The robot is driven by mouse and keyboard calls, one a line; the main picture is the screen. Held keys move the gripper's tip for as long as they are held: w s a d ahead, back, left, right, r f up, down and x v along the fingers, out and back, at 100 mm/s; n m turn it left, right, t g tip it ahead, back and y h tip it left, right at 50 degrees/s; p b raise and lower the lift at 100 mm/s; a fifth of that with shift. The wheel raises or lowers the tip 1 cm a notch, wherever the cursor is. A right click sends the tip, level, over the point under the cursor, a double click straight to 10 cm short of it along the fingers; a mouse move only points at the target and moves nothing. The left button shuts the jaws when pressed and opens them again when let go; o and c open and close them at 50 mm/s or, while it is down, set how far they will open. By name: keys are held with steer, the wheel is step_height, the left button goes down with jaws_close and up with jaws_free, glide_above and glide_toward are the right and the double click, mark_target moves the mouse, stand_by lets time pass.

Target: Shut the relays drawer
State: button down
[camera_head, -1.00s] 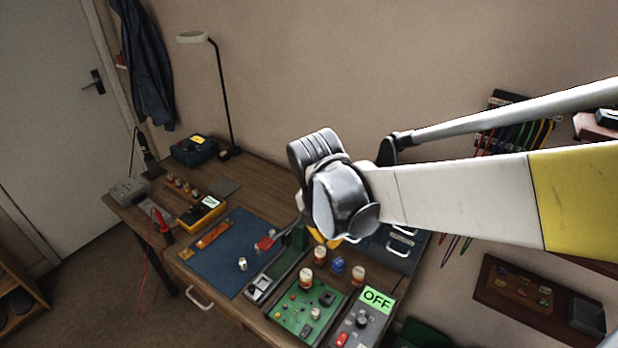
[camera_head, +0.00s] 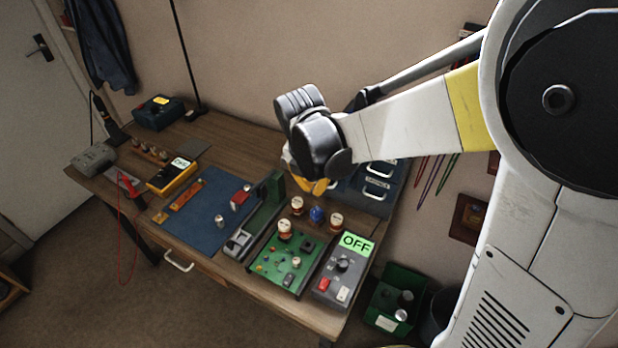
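A blue-grey drawer cabinet (camera_head: 363,199) stands at the back right of the bench, partly behind my arm. Its fronts have white handles (camera_head: 379,168) and small labels that are too small to read, so I cannot tell which drawer is the relays one or how far it is out. My gripper (camera_head: 312,186) shows as yellow-orange parts below my dark wrist, just left of the cabinet in the picture. The wrist hides most of it, and I cannot tell whether its fingers are open or touch anything.
A green circuit board (camera_head: 272,262) and a grey box reading OFF (camera_head: 342,268) are at the bench's front right. Several capped jars (camera_head: 297,205) stand before the cabinet. A blue mat (camera_head: 200,222) lies left. A bench drawer handle (camera_head: 178,262) shows below. A green bin (camera_head: 395,290) stands right.

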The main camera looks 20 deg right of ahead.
steer(key=w+d, duration=0.7)
steer(key=w, duration=0.1)
steer(key=shift+d, duration=0.4)
